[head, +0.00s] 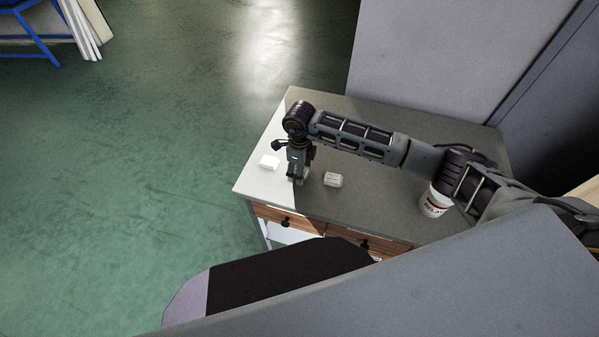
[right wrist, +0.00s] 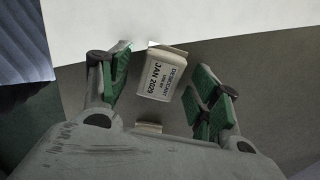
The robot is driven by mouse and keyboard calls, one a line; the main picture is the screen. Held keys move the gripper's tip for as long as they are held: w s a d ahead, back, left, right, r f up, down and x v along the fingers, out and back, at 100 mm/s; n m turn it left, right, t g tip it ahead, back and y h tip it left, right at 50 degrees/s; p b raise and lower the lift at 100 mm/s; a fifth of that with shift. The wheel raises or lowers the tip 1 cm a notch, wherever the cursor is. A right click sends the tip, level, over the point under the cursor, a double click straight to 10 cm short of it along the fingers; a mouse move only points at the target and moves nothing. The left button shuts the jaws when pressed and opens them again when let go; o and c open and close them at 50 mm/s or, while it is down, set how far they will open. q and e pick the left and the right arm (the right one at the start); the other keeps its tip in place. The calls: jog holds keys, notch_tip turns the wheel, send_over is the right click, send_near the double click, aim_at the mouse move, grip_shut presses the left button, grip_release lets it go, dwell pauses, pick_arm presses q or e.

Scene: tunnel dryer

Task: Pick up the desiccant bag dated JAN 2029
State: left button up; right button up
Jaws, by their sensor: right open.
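The desiccant bag marked JAN 2029 (right wrist: 163,75) is a small white block in the right wrist view, with its printed label facing the camera. It lies between the spread green-padded fingers of my right gripper (right wrist: 160,88), near their tips. The gripper is open and not closed on it. In the head view my right gripper (head: 298,179) points down over the grey table and mostly hides what is beneath it. My left gripper is not in view.
The grey table (head: 375,201) has wooden drawers with dark knobs (head: 285,222) at its front. A white container with dark lettering (head: 434,202) stands at the right, beside my arm. A tall grey panel (head: 420,50) rises behind the table. Green floor is clear at left.

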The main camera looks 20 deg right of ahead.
jog(key=c, duration=1.1)
jog(key=shift+r+b, duration=0.5)
jog(key=shift+r, duration=4.5)
jog(key=shift+r, duration=0.15)
